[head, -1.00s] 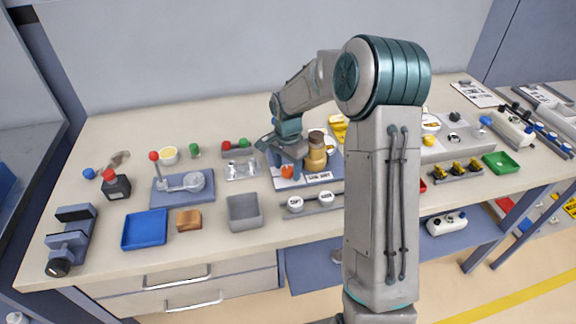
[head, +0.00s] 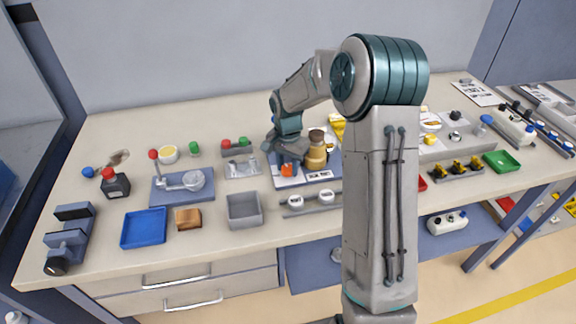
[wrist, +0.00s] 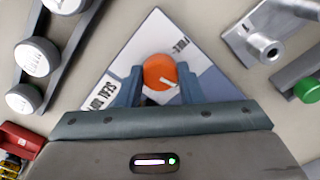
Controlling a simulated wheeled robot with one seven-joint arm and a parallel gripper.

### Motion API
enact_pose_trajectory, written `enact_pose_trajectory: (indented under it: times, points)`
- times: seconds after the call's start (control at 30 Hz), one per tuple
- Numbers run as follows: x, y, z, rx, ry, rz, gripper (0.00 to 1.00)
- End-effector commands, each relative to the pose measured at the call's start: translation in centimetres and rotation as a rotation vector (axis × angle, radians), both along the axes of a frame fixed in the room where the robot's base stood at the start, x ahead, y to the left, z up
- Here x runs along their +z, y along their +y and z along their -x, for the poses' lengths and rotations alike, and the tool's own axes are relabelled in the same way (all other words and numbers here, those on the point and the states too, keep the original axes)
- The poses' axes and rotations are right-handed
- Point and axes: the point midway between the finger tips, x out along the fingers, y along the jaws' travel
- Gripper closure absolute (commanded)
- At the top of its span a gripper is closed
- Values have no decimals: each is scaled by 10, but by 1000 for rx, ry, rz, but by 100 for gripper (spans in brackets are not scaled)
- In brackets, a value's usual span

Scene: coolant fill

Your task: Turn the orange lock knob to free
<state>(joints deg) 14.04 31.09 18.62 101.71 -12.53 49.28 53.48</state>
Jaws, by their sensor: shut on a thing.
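The orange lock knob (wrist: 160,73) sits on a white label plate (wrist: 148,40) in the wrist view, with a pale pointer mark on its lower right side. My gripper (wrist: 160,88) is shut on the knob, one blue finger on each side of it. In the head view the knob (head: 287,170) shows small and orange beneath my gripper (head: 288,163), partly covered by the fingers. The printed words on the plate are partly hidden and hard to read.
A tan bottle-shaped part (head: 316,153) stands close to the right of my gripper. A grey rail with two white-topped caps (head: 312,202) lies in front, and a grey bin (head: 243,209) stands front left. A metal fitting (wrist: 265,45) is near in the wrist view.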

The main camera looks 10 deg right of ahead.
Motion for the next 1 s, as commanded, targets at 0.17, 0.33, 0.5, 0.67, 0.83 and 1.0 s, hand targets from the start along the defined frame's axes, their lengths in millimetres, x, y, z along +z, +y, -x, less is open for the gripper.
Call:
enact_pose_trajectory:
  times: [0.17,0.33,0.5,0.67,0.83,1.0]
  points:
    - [0,0,-1,164,-3,0,89]
    - [0,0,-1,324,-4,2,89]
    - [1,0,-1,487,-4,1,89]
    - [1,0,-1,639,-5,1,89]
    - [2,0,-1,801,-5,1,89]
    - [2,0,-1,959,-5,2,89]
